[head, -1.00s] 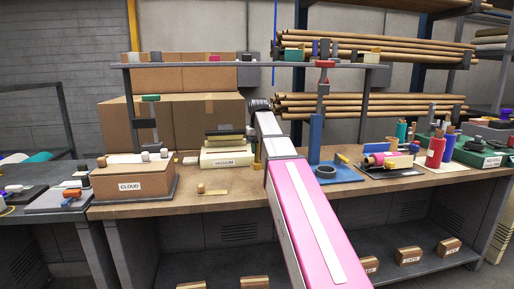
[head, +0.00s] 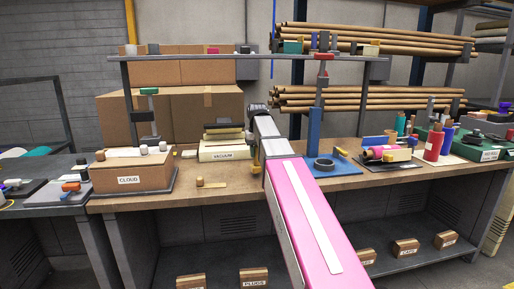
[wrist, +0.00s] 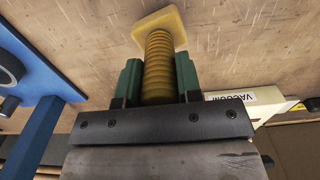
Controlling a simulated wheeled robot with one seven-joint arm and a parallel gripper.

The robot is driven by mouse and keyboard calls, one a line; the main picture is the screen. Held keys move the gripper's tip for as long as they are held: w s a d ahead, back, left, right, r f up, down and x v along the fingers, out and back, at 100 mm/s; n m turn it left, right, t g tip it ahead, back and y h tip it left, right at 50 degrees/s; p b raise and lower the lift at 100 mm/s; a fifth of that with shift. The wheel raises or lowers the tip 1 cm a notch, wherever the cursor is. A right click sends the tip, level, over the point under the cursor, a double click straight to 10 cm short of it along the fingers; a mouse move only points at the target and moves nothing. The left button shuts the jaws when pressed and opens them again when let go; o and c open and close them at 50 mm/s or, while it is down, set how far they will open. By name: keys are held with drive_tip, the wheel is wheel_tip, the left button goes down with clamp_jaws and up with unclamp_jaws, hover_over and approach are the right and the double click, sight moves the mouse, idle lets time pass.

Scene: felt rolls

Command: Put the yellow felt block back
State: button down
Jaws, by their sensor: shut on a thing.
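The yellow felt block (wrist: 160,28) shows in the wrist view as a square yellow plate on a ribbed yellow stem. My gripper (wrist: 158,82) is shut on the ribbed stem, with a green-padded finger on each side. The plate points away from the gripper, over the brown worktop; I cannot tell whether it touches it. In the head view my arm's far end is over the workbench (head: 225,187), just right of the VACUUM box. The fingers and block are not clear there.
The VACUUM box (head: 222,150) stands left of my arm. A blue stand on a blue base (head: 336,167) with a dark ring is to the right. The CLOUD box (head: 130,177) is at the left, and a small wooden piece (head: 200,182) lies near the front edge. A grey overhead bar (head: 200,57) spans above.

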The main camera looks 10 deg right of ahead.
drive_tip(key=shift+f, duration=0.6)
drive_tip(key=shift+f, duration=0.5)
idle(0.3)
drive_tip(key=c, duration=0.7)
unclamp_jaws()
wheel_tip(320, 180, up, 11)
drive_tip(key=shift+f, duration=0.1)
